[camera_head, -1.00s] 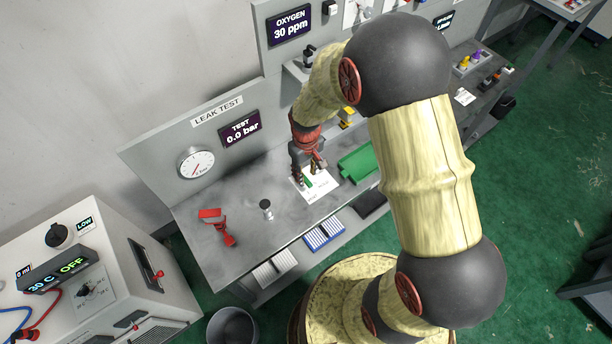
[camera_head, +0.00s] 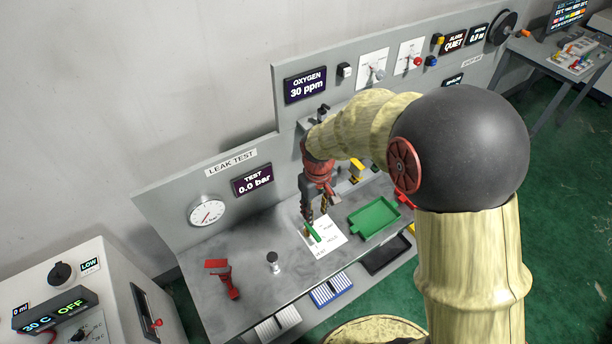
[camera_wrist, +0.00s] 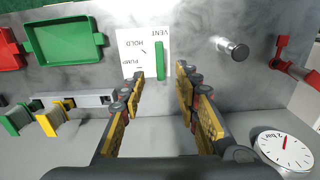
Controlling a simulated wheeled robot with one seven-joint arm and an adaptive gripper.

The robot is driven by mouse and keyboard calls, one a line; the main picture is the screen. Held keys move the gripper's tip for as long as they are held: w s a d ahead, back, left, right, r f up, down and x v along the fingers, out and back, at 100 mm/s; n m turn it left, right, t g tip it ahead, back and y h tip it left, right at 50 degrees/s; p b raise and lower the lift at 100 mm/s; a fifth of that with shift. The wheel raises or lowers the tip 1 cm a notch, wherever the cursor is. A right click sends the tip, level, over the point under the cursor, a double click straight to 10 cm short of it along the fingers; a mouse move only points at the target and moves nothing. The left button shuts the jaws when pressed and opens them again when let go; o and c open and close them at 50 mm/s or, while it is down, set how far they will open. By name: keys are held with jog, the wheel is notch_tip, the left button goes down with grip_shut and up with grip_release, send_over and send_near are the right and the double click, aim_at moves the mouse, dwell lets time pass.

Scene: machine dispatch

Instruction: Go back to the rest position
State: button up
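My gripper (camera_head: 316,214) is over the bench in front of the leak test panel, above a white card (camera_head: 330,240) with a green handle (camera_head: 313,232) on it. In the wrist view my gripper (camera_wrist: 160,80) has its two yellow-black fingers well apart, with nothing between them. The green handle (camera_wrist: 160,61) shows beyond the fingertips, beside the printed words VENT, HOLD and PUMP. From these views I cannot tell how far above the handle the fingertips are.
A green tray (camera_head: 373,221) lies right of the card. A small metal cylinder (camera_head: 273,262) and a red clamp-like tool (camera_head: 222,278) stand left of it. A gauge (camera_head: 207,213) and test display (camera_head: 252,180) are on the back panel.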

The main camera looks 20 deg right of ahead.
jog(key=s+d+r+m+t+b, duration=0.1)
jog(key=s+r+t+b, duration=0.1)
jog(key=s+r+b, duration=0.3)
jog(key=s+d+r+m+t+b, duration=0.1)
jog(key=s+r+m+t+b, duration=0.1)
jog(key=s+r+b, duration=0.3)
jog(key=s+t+b, duration=0.1)
jog(key=s+b, duration=0.3)
jog(key=s, duration=0.4)
jog(key=shift+s+d+r+t, duration=0.15)
jog(key=shift+s+d+t, duration=0.05)
jog(key=shift+s+t, duration=0.1)
